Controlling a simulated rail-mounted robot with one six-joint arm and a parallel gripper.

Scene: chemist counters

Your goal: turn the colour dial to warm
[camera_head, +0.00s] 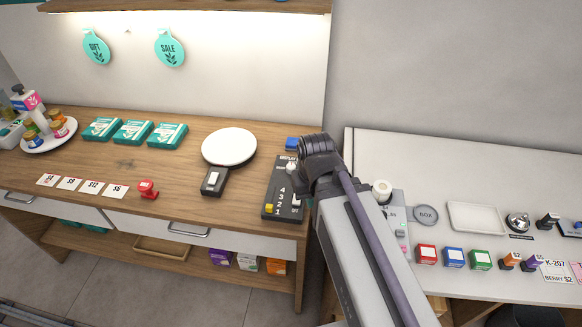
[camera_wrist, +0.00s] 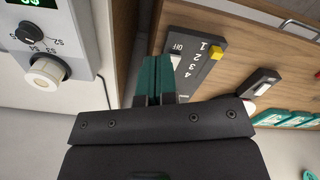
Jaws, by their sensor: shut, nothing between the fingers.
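A dark control panel (camera_head: 271,196) labelled DISPLAY stands at the right end of the wooden counter. It has a pale round knob (camera_head: 291,167) near its far end, numbers 1 to 4, a yellow slider knob (camera_head: 269,208) beside 1 and a small pale switch. In the wrist view the panel (camera_wrist: 190,42) shows the yellow knob (camera_wrist: 216,52) and the pale switch (camera_wrist: 175,60) by OFF; its round knob is not seen there. No warm marking is readable. My gripper (camera_wrist: 160,62) is shut and empty beside the panel's edge; my arm hides its fingers in the head view.
A pale device with a cream knob (camera_wrist: 46,72) and a black knob (camera_wrist: 30,32) is on the right-hand counter (camera_head: 440,165). A round white plate (camera_head: 229,146) and a blue block (camera_head: 291,144) are near the panel. Teal boxes (camera_head: 133,132) stand further left.

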